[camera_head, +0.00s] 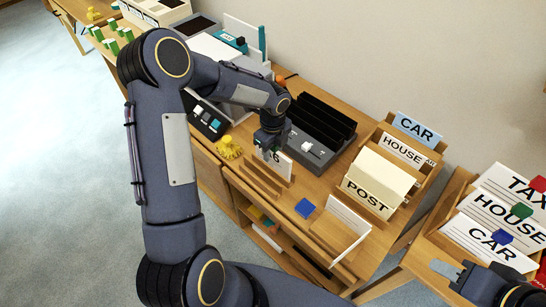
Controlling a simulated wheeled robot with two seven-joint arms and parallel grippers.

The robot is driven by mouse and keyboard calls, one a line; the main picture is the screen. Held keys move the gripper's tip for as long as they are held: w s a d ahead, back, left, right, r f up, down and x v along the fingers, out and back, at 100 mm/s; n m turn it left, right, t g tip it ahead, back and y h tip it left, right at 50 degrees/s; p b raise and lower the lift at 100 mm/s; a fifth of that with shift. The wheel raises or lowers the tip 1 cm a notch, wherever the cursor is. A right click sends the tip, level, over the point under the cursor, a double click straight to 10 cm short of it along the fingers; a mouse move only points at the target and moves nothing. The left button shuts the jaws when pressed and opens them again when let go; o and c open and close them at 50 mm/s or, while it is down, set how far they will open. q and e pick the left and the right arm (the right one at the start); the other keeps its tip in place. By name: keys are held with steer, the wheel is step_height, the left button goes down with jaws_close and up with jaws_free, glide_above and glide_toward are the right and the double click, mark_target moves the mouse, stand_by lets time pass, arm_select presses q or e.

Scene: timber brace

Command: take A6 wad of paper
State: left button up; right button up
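The A6 wad of paper (283,166) is a small white upright stack. It stands in a wooden slotted holder (262,182) on the desk, and only the "6" of its label shows. My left gripper (267,151) points down at the wad's upper left part and covers some of it. Its fingertips overlap the wad in the picture, so I cannot tell whether they are shut on it. My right gripper (447,276) is at the bottom right, away from the wad, with its fingers apart and nothing visible between them.
A black slotted organiser (322,125) stands close behind the wad. POST, HOUSE and CAR card holders (372,195) stand further right. A white sheet (340,230) stands near the front edge.

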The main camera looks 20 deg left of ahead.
arm_select(q)
steer(key=shift+f, duration=0.1)
steer(key=shift+c, duration=0.3)
jaws_close()
